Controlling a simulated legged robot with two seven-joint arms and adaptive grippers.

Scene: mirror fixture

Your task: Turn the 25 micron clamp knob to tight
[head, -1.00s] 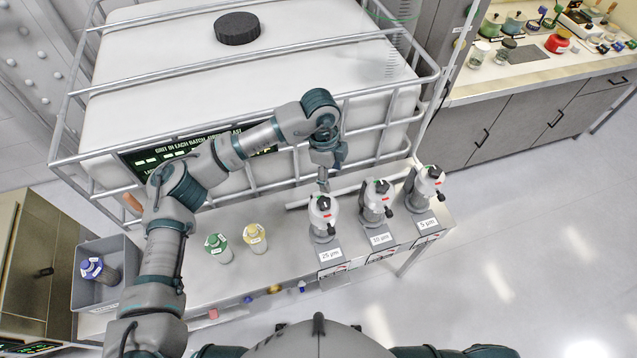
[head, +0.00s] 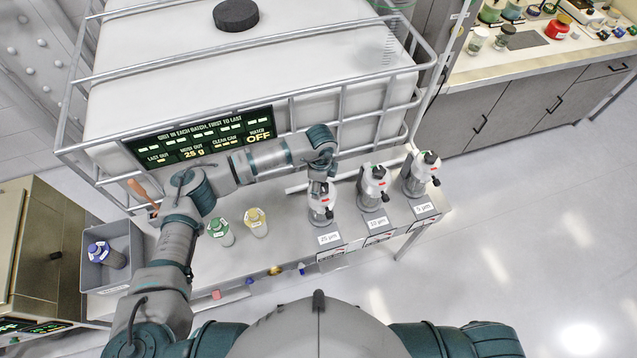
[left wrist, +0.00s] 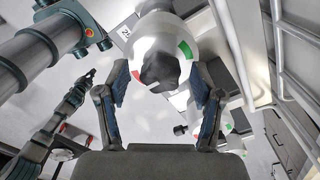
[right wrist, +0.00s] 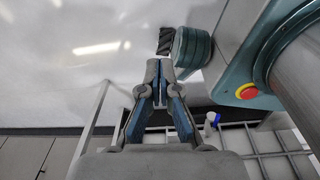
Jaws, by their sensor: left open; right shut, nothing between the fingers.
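The 25 micron unit (head: 321,213) is a white-topped grey holder behind its "25 µm" label (head: 329,239), leftmost of three alike. My left gripper (head: 321,184) is over its top and hides the knob in the head view. In the left wrist view, the black clamp knob (left wrist: 161,70) sits on the white dome (left wrist: 160,28), with a red mark at left and a green mark at right. My open left fingers (left wrist: 160,82) stand either side of the knob; contact is not clear. My right gripper (right wrist: 158,68) is shut and empty, away from the units.
The 10 µm unit (head: 373,190) and 5 µm unit (head: 420,174) stand to the right on the bench. Green-capped (head: 221,233) and yellow-capped (head: 256,222) bottles stand left. A caged white tank (head: 250,75) is behind. A grey bin (head: 112,262) holds a blue-capped bottle.

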